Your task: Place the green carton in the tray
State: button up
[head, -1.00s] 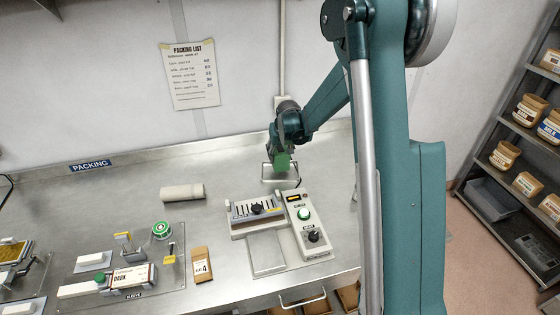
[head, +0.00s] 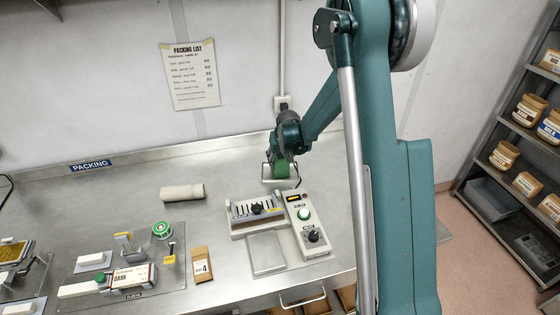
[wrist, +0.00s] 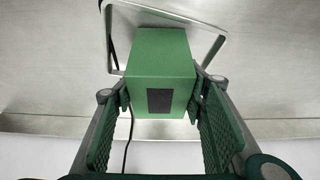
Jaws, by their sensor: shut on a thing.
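The green carton (wrist: 160,55) is a box with a dark rectangle on its near face. My gripper (wrist: 160,97) has its green ridged fingers shut on the carton's two sides. The tray (wrist: 208,42) is a shallow metal one with a thin raised rim, and it shows behind and around the carton in the wrist view. In the head view the carton (head: 281,169) hangs below my gripper, over or in the tray (head: 265,171) near the back of the bench. I cannot tell whether the carton's base touches the tray floor.
A control box (head: 309,226) with a green button and a slotted device (head: 256,210) stand in front of the tray. A pale cylinder (head: 182,192) lies to the left. A dark cable (wrist: 128,145) runs beside the carton. The wall is close behind.

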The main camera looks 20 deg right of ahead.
jog(key=shift+f, duration=0.15)
jog(key=o, duration=0.9)
jog(key=shift+o, duration=0.2)
jog(key=v, duration=1.2)
jog(key=shift+s+r, duration=0.1)
jog(key=shift+r, duration=0.15)
dwell(0.4)
